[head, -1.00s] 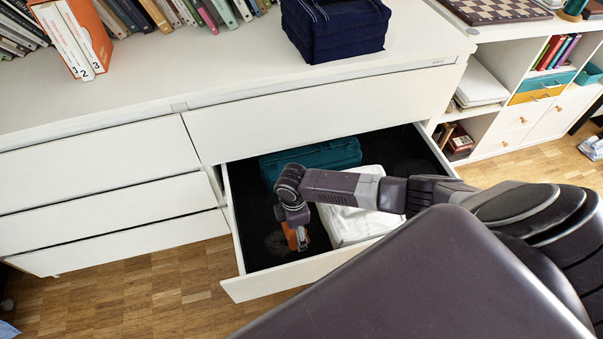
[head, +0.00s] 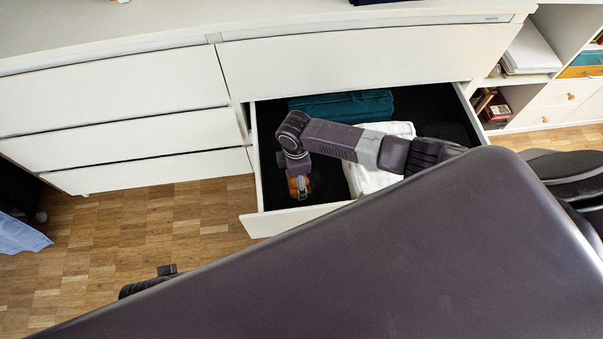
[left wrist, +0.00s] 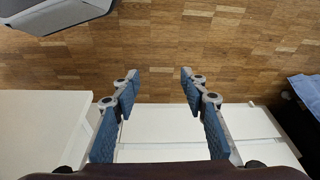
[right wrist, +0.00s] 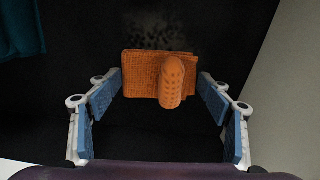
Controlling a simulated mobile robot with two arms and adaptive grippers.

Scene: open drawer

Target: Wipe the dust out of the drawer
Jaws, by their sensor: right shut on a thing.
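The open drawer (head: 300,217) has a black inside. My right gripper (head: 298,188) reaches down into its front left part and is shut on an orange wiping pad with a rounded grip (head: 302,183). In the right wrist view the pad (right wrist: 145,75) sits between the blue finger pads of the gripper (right wrist: 160,85). A faint grey speckled dust patch (right wrist: 155,38) lies on the black drawer floor just beyond the pad. My left gripper (left wrist: 160,77) is open and empty above the wooden floor, outside the drawer.
A teal folded item (head: 345,106) lies at the drawer's back, and a white folded cloth (head: 375,181) lies right of my right gripper. Closed drawers (head: 125,140) stand to the left.

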